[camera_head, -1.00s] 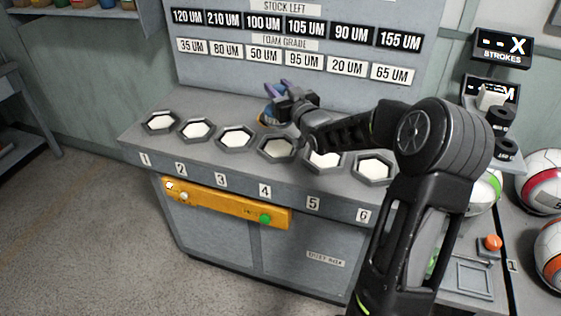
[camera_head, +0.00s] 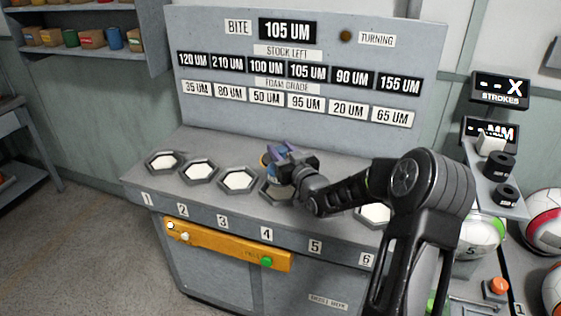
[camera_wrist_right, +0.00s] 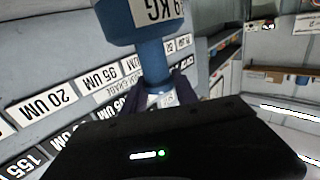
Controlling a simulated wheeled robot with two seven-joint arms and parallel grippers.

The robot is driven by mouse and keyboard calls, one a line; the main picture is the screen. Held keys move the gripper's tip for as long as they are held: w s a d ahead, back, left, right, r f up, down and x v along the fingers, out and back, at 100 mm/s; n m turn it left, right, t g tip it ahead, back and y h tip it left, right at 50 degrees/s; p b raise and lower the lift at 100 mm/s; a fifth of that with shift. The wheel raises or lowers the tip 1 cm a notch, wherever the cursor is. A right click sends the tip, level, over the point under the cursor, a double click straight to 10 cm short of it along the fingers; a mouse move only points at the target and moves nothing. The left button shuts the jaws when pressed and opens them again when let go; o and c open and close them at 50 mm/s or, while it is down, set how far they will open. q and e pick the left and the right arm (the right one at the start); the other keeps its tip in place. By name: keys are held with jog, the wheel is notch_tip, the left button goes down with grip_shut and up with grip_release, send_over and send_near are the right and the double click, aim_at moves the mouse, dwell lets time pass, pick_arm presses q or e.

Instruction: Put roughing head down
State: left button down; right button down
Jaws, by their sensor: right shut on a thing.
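My right gripper (camera_head: 281,156) is shut on the blue roughing head (camera_wrist_right: 150,55), which carries a white label ending in "9 KG" in the right wrist view. In the head view only a small blue and orange edge of the head (camera_head: 265,161) shows beside the fingers. The gripper is at the back edge of the hexagonal pad of station 4 (camera_head: 277,193) and partly covers it. I cannot tell whether the head touches the pad or the bench. My left gripper is not in view.
The grey bench (camera_head: 137,180) has a row of hexagonal pads numbered 1 to 6; my arm hides pad 5. A sign board (camera_head: 310,45) behind reads "BITE 105 UM" and "TURNING". A yellow button panel (camera_head: 225,246) is on the bench front. Balls (camera_head: 485,238) stand at right.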

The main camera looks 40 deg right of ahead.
jog(key=shift+r, duration=0.1)
notch_tip(320, 180, down, 4)
jog(key=shift+r+p, duration=0.1)
jog(key=shift+p, duration=0.35)
jog(key=shift+f, duration=0.25)
jog(key=c, duration=0.9)
grip_release()
jog(key=shift+f, duration=0.15)
jog(key=shift+c, duration=0.2)
